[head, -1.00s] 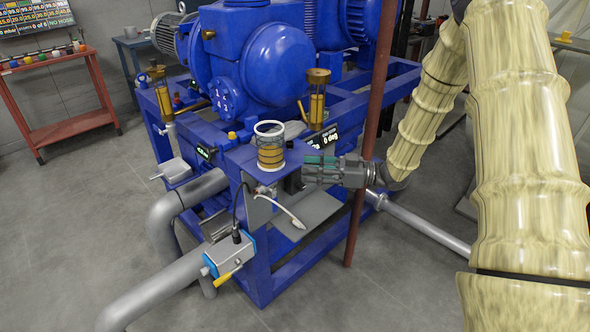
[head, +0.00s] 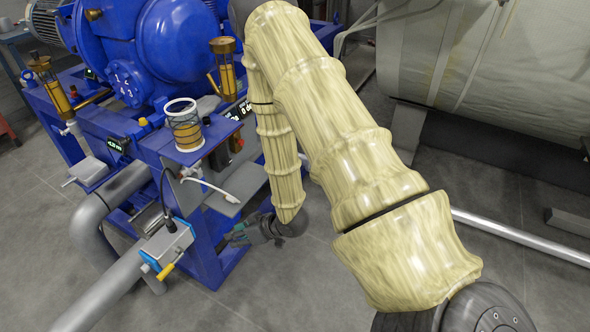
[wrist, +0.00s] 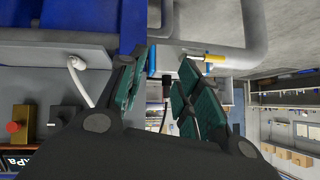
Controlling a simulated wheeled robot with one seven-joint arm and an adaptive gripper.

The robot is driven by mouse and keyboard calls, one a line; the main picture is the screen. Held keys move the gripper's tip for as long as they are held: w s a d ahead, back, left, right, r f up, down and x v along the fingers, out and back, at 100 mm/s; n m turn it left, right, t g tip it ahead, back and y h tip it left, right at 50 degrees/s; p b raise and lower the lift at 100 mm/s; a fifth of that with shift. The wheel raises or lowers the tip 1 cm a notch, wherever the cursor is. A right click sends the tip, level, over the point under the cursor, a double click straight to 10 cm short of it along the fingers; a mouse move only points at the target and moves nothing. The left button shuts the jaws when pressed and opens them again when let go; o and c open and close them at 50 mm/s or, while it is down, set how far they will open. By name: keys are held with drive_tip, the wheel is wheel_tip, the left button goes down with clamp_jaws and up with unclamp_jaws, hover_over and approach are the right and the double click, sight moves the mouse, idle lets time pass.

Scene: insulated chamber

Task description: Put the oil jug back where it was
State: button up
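An open-topped cylindrical container with a pale rim and amber contents, which looks like the oil jug (head: 184,126), stands upright on the blue platform (head: 222,128) at the pump's front corner. My gripper (head: 234,236) is low beside the blue frame, below and right of the container and apart from it. In the wrist view, the green-padded fingers of my gripper (wrist: 158,88) stand apart with nothing held between them. The container cannot be made out in the wrist view.
The blue pump (head: 130,50) stands behind the platform. A white hose (head: 210,188) hangs over a grey tray near my gripper. A grey pipe carries a valve box with a yellow handle (head: 166,271). A large covered tank (head: 480,60) stands at right. Floor is bare at front.

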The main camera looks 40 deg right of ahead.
drive_tip(key=s+a+f+m+g+h, duration=0.1)
drive_tip(key=s+f+g, duration=0.2)
drive_tip(key=s, duration=0.7)
drive_tip(key=s+a+f+m+g+h, duration=0.1)
drive_tip(key=s+f, duration=0.4)
drive_tip(key=s, duration=0.5)
drive_tip(key=s+a+f+m+g+h, duration=0.1)
drive_tip(key=s+a+f+g+h, duration=0.1)
drive_tip(key=s, duration=0.8)
wheel_tip(320, 180, down, 3)
drive_tip(key=g+h, duration=0.1)
drive_tip(key=g, duration=0.1)
drive_tip(key=shift+s+g, duration=0.4)
drive_tip(key=shift+a, duration=0.1)
